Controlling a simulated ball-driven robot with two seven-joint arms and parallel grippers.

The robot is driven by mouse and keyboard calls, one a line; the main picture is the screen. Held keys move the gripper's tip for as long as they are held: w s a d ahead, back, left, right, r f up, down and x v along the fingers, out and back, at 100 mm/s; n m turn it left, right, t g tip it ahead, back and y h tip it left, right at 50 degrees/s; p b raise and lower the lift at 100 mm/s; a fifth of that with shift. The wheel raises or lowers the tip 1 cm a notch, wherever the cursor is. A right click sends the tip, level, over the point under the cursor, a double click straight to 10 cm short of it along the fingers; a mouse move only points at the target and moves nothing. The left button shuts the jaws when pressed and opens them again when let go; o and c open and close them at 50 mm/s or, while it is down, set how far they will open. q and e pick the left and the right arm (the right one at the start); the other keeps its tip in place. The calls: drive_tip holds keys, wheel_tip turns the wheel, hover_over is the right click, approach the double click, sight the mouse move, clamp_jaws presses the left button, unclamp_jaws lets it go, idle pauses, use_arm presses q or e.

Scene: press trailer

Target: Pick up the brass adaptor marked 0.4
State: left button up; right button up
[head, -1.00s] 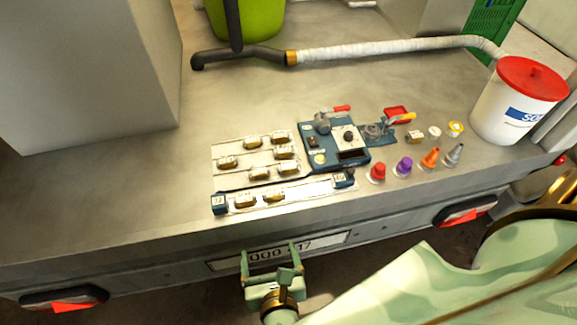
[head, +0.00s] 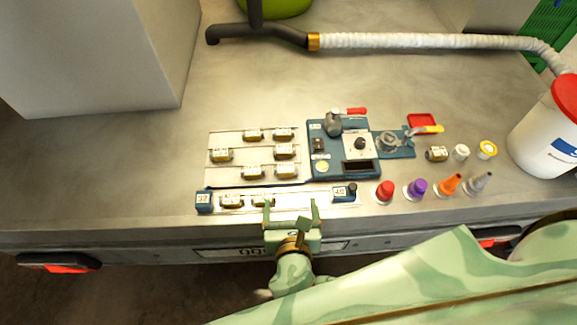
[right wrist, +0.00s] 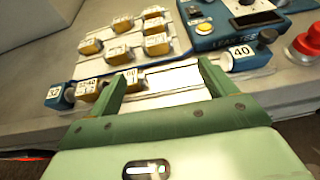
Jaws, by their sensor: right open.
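Several small brass adaptors with pale labels lie on a pale rack; one is in its middle row at the right (head: 285,151), another at its left (head: 221,155). Two more, a left one (head: 231,201) and a right one (head: 262,200), sit on the front rail. Most labels are too small to read, so I cannot tell which is marked 0.4. My right gripper (head: 291,207) is open and empty at the rail's front; in the right wrist view its fingers (right wrist: 163,82) partly hide the rail adaptors.
Blue blocks marked 32 (right wrist: 57,95) and 40 (right wrist: 241,57) end the rail. A blue panel (head: 318,175) with levers stands behind. A white bucket (head: 540,140) stands far right. The deck left of the rack is clear.

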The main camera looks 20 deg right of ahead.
drive_tip(key=b, duration=0.2)
approach(286, 172)
drive_tip(key=shift+w+d+f, duration=0.4)
drive_tip(key=shift+w+f, duration=0.05)
drive_tip(key=shift+w, duration=0.15)
drive_tip(key=shift+w+d+f, duration=0.4)
drive_tip(key=shift+w+f, duration=0.05)
drive_tip(key=shift+w, duration=0.15)
drive_tip(key=x, duration=0.2)
drive_tip(key=b+x, duration=0.1)
drive_tip(key=x, duration=0.1)
drive_tip(key=b+x, duration=0.1)
drive_tip(key=x, duration=0.1)
drive_tip(key=shift+w+a+r, duration=0.2)
drive_tip(key=shift+w+a, duration=0.05)
drive_tip(key=shift+a, duration=0.1)
use_arm(q)
drive_tip(key=f, duration=0.1)
drive_tip(key=s+f, duration=0.1)
drive_tip(key=f, duration=0.2)
drive_tip(key=shift+s+d+f, duration=0.1)
drive_tip(key=shift+s+f, duration=0.15)
drive_tip(key=shift+s, duration=0.1)
use_arm(e)
drive_tip(key=shift+r, duration=0.1)
drive_tip(key=c, duration=1.1)
